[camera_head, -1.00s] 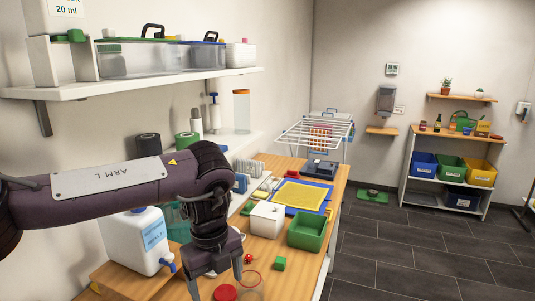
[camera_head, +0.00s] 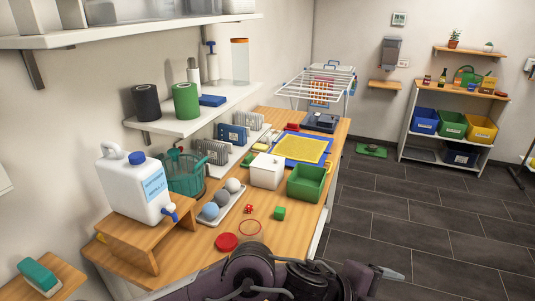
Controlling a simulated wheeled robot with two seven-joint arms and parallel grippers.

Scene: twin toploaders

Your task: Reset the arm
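A dark purple arm (camera_head: 262,278) of mine lies folded across the bottom edge of the head view, in front of the bench. I take it to be my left arm, though its label does not show. Its dark end reaches right to a grey, pointed part (camera_head: 386,273) over the floor, which may be a gripper finger. The fingertips cannot be made out clearly, and no held thing shows. My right gripper is not in view.
Shelves line the left wall. The dark floor (camera_head: 430,225) at right is clear.

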